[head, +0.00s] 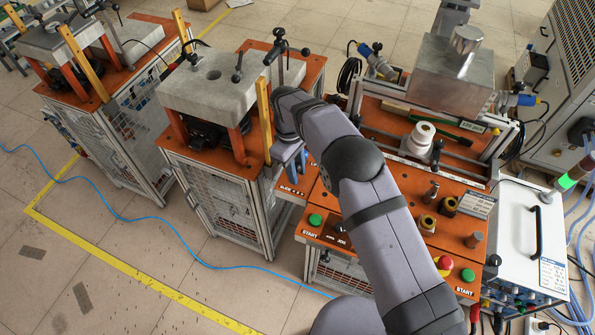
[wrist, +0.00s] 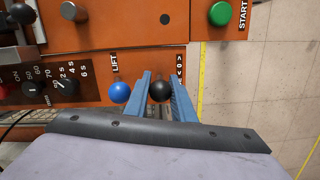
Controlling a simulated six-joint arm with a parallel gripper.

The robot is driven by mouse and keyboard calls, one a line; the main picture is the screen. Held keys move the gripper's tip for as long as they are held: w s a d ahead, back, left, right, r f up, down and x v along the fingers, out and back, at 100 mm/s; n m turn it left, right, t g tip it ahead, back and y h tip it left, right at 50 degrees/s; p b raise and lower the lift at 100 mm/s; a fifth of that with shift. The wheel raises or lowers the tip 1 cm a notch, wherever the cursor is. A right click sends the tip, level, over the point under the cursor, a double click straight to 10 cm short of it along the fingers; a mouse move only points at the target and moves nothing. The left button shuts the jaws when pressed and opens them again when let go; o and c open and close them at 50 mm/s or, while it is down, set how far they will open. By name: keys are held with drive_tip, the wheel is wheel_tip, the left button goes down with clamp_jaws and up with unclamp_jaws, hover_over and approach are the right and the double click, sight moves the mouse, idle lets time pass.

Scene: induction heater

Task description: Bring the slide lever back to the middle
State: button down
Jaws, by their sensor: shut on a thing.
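The slide lever's black ball knob (wrist: 160,90) shows in the wrist view at the front edge of the orange panel. My gripper (wrist: 159,76) has its two blue fingers on either side of the knob, shut on it. A label with arrows and a 0 (wrist: 180,67) is printed just right of the knob. The lever's stem and slot are hidden, so its exact position against the 0 cannot be told. In the head view my gripper (head: 291,160) is at the left end of the orange control panel, and my arm hides the knob.
A blue ball knob (wrist: 120,92) marked LIFT stands close left of my fingers. Dials (wrist: 68,87) are further left, and a green START button (wrist: 220,13) is above right. A grey press block (head: 215,85) stands close left of my arm. Open floor lies in front.

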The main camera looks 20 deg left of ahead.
idle(0.3)
drive_tip(key=c, duration=1.5)
unclamp_jaws()
drive_tip(key=shift+d, duration=0.1)
